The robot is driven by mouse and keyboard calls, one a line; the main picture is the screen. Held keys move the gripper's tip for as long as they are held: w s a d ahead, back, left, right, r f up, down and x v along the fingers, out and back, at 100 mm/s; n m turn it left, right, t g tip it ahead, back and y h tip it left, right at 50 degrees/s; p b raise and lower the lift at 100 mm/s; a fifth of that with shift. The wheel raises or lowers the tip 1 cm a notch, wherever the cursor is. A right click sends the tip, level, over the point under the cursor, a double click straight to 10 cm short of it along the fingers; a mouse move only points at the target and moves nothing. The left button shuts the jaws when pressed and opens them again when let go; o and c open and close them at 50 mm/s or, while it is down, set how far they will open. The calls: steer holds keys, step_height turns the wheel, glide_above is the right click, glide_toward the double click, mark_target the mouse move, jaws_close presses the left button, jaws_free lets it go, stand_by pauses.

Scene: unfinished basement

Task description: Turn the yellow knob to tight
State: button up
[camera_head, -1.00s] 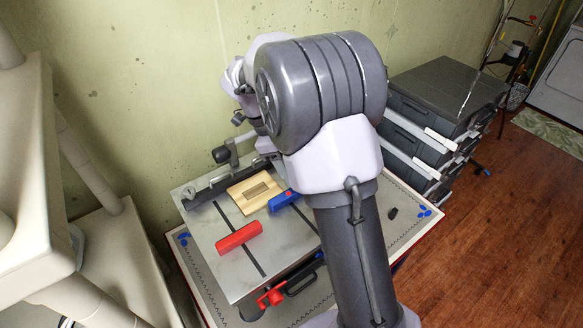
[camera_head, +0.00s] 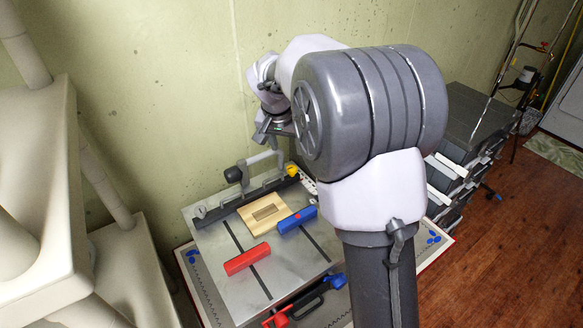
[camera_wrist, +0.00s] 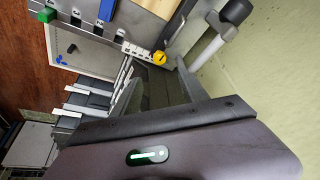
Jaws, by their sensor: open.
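The small yellow knob (camera_head: 292,170) sits at the right end of the dark rail along the back of the grey metal board (camera_head: 215,240). In the wrist view the yellow knob (camera_wrist: 159,57) is just beyond the jaws, beside a white strip (camera_wrist: 137,50) with dark marks too small to read. My gripper (camera_head: 270,132) is above and to the left of the knob in the head view, apart from it. In the wrist view my gripper (camera_wrist: 157,84) has its fingers spread and nothing between them. The knob's setting cannot be read.
A grey bar handle with a black end (camera_head: 233,174) stands near the knob. A wooden block with a recess (camera_head: 263,214), a blue block (camera_head: 297,220) and a red block (camera_head: 247,258) lie on the board. The wall is close behind; stacked dark cases (camera_head: 470,125) stand right.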

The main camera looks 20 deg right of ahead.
mark_target(292, 168)
steer(key=b+x, duration=0.2)
steer(key=x, duration=1)
steer(key=shift+f, duration=0.3)
jaws_close()
steer(key=shift+w+f+m+b, duration=0.2)
steer(key=shift+m+b, duration=0.2)
steer(key=shift+b, duration=0.2)
steer(key=shift+s+r+m, duration=0.1)
steer(key=shift+r+m, duration=0.1)
steer(key=shift+m, duration=0.2)
